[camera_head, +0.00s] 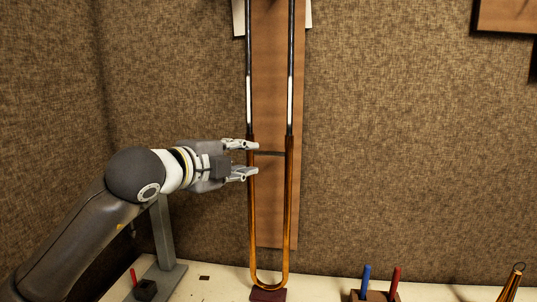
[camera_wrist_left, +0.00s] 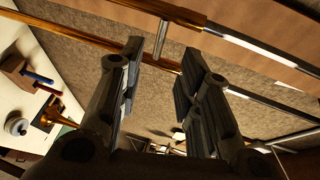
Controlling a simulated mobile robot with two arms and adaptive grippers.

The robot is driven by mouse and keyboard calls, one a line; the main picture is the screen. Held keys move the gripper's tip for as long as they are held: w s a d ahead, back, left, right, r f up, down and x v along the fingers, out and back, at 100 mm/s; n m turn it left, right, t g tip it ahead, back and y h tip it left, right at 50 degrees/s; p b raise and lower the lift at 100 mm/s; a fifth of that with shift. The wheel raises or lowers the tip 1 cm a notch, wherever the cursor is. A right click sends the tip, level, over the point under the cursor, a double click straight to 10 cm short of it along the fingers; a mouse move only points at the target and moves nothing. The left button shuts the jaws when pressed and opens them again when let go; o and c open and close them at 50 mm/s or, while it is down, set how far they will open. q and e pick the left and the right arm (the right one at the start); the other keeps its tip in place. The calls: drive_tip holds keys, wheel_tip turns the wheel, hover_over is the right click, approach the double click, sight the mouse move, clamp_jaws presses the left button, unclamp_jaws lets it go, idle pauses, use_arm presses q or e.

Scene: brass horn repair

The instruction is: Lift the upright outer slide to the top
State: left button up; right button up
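The outer slide (camera_head: 253,215) is a brass-coloured U standing upright, its bow at the bottom just above or on a dark red block (camera_head: 267,295). Bright inner tubes (camera_head: 290,100) rise out of its top ends. A grey crossbar (camera_head: 271,153) joins its two legs near the top; it also shows in the left wrist view (camera_wrist_left: 162,38). My left gripper (camera_head: 257,159) is open at the left leg, one finger above crossbar height and one below. In the left wrist view the gripper (camera_wrist_left: 163,60) has a clear gap between its fingers, with the near tube crossing it. My right gripper is not in view.
A brown board (camera_head: 272,200) stands behind the slide. A grey stand (camera_head: 163,235) is at the left, below my left arm. Blue (camera_head: 366,278) and red (camera_head: 394,282) handled tools stand at the front right.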

sight(267, 154)
use_arm(q)
drive_tip(key=p+x, duration=0.4)
drive_tip(key=x, duration=0.5)
drive_tip(key=shift+w, duration=0.1)
drive_tip(key=shift+p+x, duration=0.5)
drive_tip(key=shift+x, duration=0.3)
drive_tip(key=shift+f, duration=0.1)
clamp_jaws()
